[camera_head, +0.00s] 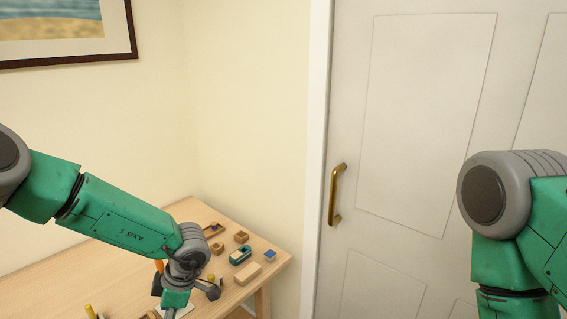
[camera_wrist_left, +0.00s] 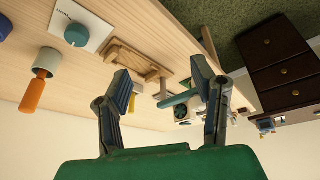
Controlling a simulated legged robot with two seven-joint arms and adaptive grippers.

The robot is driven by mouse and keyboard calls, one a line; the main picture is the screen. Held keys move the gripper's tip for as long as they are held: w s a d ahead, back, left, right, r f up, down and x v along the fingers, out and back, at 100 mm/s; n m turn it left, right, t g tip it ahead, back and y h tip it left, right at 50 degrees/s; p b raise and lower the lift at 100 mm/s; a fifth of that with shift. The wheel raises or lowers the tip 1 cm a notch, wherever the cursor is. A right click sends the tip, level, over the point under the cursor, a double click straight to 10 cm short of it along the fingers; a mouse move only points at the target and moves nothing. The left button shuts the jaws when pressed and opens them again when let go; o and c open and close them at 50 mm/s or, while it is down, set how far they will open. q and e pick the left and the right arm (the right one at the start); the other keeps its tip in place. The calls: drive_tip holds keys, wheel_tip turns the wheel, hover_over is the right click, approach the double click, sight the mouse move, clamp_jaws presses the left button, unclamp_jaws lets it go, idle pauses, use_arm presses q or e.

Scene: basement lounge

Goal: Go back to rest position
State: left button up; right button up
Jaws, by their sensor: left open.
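My left gripper (camera_head: 185,290) is over the wooden table (camera_head: 40,285) in the head view, with its arm reaching in from the left. In the left wrist view the two fingers of this gripper (camera_wrist_left: 160,80) stand wide apart, and nothing is clamped between them. A wooden tray (camera_wrist_left: 135,60) lies on the table beyond the fingertips. My right arm (camera_head: 500,220) shows at the right edge of the head view, in front of the door; its gripper is out of the frame.
Small wooden blocks (camera_head: 245,274), a teal item (camera_head: 240,255) and a blue-topped piece (camera_head: 270,255) lie near the table's right end. An orange-handled tool (camera_wrist_left: 34,95) stands left in the wrist view. A white door (camera_head: 430,120) with a brass handle (camera_head: 334,195) is beyond the table.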

use_arm(q)
drive_tip(key=s+a+f+m+t+b, duration=0.2)
drive_tip(key=s+f+m+t+b, duration=0.3)
drive_tip(key=s+f+m, duration=0.85)
drive_tip(key=s+f+m+g+h+b, duration=0.1)
drive_tip(key=s+m, duration=0.3)
drive_tip(key=s, duration=0.5)
drive_tip(key=s+f+m+g+h+b, duration=0.1)
drive_tip(key=s+f+m+g+h, duration=0.1)
drive_tip(key=s, duration=0.7)
drive_tip(key=shift+s+f+m+g+h, duration=0.15)
drive_tip(key=shift+s+m+g+h, duration=0.2)
drive_tip(key=shift+m+h, duration=0.7)
use_arm(e)
wheel_tip(320, 180, down, 7)
drive_tip(key=s, duration=0.1)
